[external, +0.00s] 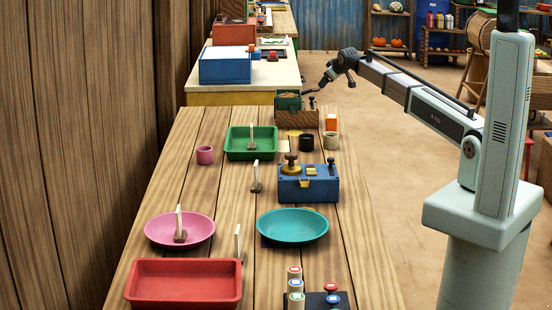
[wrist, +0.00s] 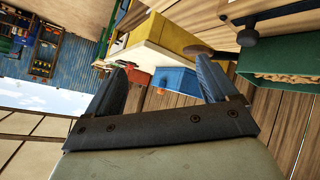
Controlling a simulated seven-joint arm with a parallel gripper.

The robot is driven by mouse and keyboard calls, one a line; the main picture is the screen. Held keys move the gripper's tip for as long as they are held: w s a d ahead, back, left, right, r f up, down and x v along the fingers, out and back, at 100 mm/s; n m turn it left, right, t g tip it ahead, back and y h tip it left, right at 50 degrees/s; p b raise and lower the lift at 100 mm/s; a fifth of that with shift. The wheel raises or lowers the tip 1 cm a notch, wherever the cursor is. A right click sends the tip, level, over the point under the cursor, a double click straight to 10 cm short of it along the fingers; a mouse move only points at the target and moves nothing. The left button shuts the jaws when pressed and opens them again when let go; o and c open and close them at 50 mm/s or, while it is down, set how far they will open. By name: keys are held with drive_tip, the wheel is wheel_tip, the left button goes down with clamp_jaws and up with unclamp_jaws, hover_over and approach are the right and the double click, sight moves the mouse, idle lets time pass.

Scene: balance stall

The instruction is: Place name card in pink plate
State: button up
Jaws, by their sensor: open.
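The pink plate (external: 156,231) lies at the left of the wooden table in the external view. A pale upright name card (external: 179,219) on a small dark base stands in it. Similar cards stand in the green tray (external: 234,154), on bare wood near the middle (external: 256,174), and at the right back corner of the red tray (external: 184,289). My gripper (external: 322,84) is beyond the far right end of the table, well away from the pink plate. In the wrist view my gripper (wrist: 162,66) has its fingers wide apart with nothing between them. The plate is not in the wrist view.
A teal plate (external: 293,224), a blue box with brass parts (external: 310,188), several small cups and a rack of coloured-top cylinders (external: 295,286) share the table. A wooden box with a green top (external: 297,115) stands near my gripper. Bare wood lies between the plates.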

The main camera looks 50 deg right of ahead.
drive_tip(key=s+d+f+m+g+y, duration=0.1)
drive_tip(key=s+d+f+m+g, duration=0.15)
drive_tip(key=s+d+f, duration=0.8)
drive_tip(key=s+d+f+m+g+y, duration=0.1)
drive_tip(key=s+d+f+m, duration=0.3)
drive_tip(key=s+d+f, duration=0.7)
drive_tip(key=s+a+f+n+g+y, duration=0.15)
drive_tip(key=s+a+f, duration=0.35)
drive_tip(key=a+f, duration=0.55)
drive_tip(key=s+a+f+g+y, duration=0.15)
drive_tip(key=s+a+f, duration=0.5)
drive_tip(key=a, duration=0.65)
drive_tip(key=s+a+f+n+g+y, duration=0.1)
drive_tip(key=s+a+f+g, duration=0.25)
drive_tip(key=a+f, duration=0.8)
drive_tip(key=s+a+f+n+g, duration=0.1)
drive_tip(key=s+a, duration=0.4)
drive_tip(key=s, duration=0.5)
drive_tip(key=s+a+f+n+g+h, duration=0.1)
drive_tip(key=s+a, duration=0.4)
drive_tip(key=s, duration=0.5)
drive_tip(key=s+a+f+n+g, duration=0.1)
drive_tip(key=s+a+g, duration=0.3)
drive_tip(key=s, duration=0.6)
drive_tip(key=shift+a+f, duration=0.75)
drive_tip(key=shift+a, duration=0.25)
